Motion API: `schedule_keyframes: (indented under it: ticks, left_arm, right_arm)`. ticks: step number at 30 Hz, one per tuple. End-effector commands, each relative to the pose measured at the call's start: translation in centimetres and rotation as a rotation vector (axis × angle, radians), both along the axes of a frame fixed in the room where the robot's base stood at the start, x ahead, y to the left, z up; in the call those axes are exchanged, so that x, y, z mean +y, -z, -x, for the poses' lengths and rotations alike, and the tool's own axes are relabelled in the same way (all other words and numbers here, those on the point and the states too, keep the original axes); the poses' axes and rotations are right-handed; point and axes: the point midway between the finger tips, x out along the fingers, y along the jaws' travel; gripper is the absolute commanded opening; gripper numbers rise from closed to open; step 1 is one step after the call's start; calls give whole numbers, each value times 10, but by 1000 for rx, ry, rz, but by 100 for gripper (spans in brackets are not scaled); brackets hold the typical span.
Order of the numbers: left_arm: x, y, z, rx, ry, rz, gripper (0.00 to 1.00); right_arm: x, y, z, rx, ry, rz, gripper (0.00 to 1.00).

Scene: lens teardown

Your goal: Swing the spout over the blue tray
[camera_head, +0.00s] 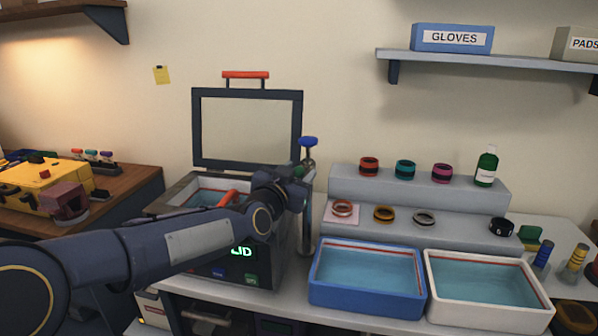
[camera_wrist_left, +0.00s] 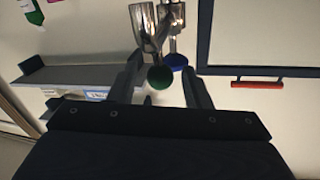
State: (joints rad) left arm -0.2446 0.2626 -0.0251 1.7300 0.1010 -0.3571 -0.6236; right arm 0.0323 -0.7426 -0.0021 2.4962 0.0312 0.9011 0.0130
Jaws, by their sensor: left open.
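The metal tap post (camera_head: 305,235) with a blue knob (camera_head: 308,142) on top stands behind the blue tray's left end. The blue tray (camera_head: 365,301) holds clear bluish liquid. In the left wrist view, shiny metal tap parts (camera_wrist_left: 146,25) show with a green ball (camera_wrist_left: 159,77) and the blue knob (camera_wrist_left: 177,61). My left gripper (camera_head: 303,178) is at the upper post, just below the blue knob, and hides part of it. In the left wrist view its open fingers (camera_wrist_left: 160,80) lie either side of the green ball; contact cannot be told. My right gripper is out of view.
A dark machine with a raised framed lid (camera_head: 247,165) stands behind my left forearm. A white tray (camera_head: 480,314) adjoins the blue tray. A stepped grey rack (camera_head: 465,240) with several rings and a green bottle (camera_head: 486,167) stands behind them.

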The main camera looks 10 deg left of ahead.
Motion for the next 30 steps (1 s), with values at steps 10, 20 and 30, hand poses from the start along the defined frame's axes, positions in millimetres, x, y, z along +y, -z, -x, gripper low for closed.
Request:
schedule_keyframes:
  ticks: [10,20,30]
  left_arm:
    - [-2,0,-10,0,0,1,44]
    - [-2,0,-10,1,1,1,9]
    - [-2,0,-10,2,-2,1,0]
  right_arm:
    - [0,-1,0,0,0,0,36]
    - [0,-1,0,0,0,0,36]
    - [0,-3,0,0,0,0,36]
